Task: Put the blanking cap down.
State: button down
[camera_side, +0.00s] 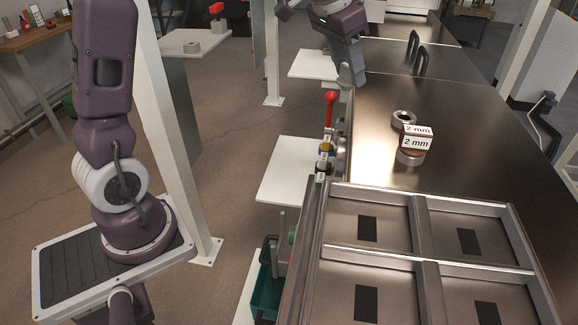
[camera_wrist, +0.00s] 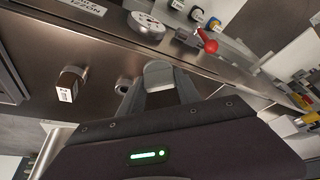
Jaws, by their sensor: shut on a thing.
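My gripper (camera_side: 350,78) is at the top middle of the side view, above the left edge of the steel worktop (camera_side: 460,120). In the wrist view my gripper (camera_wrist: 158,88) is shut on a light grey, blunt-ended piece, which I take to be the blanking cap (camera_wrist: 158,72). The cap sticks out between the fingers, and its lower part is hidden by them. In the side view the cap is too small to tell from the fingertips. I cannot tell whether it touches anything below.
Framed trays (camera_side: 415,225) with dark patches lie in front. The worktop's right side is clear.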

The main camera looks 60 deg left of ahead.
jog(key=w+a+f+m+h, duration=0.1)
jog(key=w+a+f, duration=0.3)
jog(key=a, duration=0.5)
jog(key=w+a+f+m, duration=0.1)
jog(key=w+a+f, duration=0.1)
jog(key=a+f, duration=0.55)
jog(key=s+a+f+m, duration=0.1)
jog(key=a+f+m, duration=0.1)
jog(key=f, duration=0.7)
jog(key=s+a+f+m+g+h, duration=0.1)
jog(key=a+f, duration=0.2)
jog(key=f, duration=0.6)
jog(key=s+a+f+m, duration=0.1)
jog(key=a+f+m, duration=0.1)
jog(key=f, duration=0.7)
jog(key=shift+s+a+m+h, duration=0.25)
jog(key=shift+a+m+h, duration=0.05)
jog(key=shift+a, duration=0.1)
jog(key=shift+f, duration=0.1)
jog(key=c, duration=0.9)
grip_release()
jog(key=shift+o, duration=0.2)
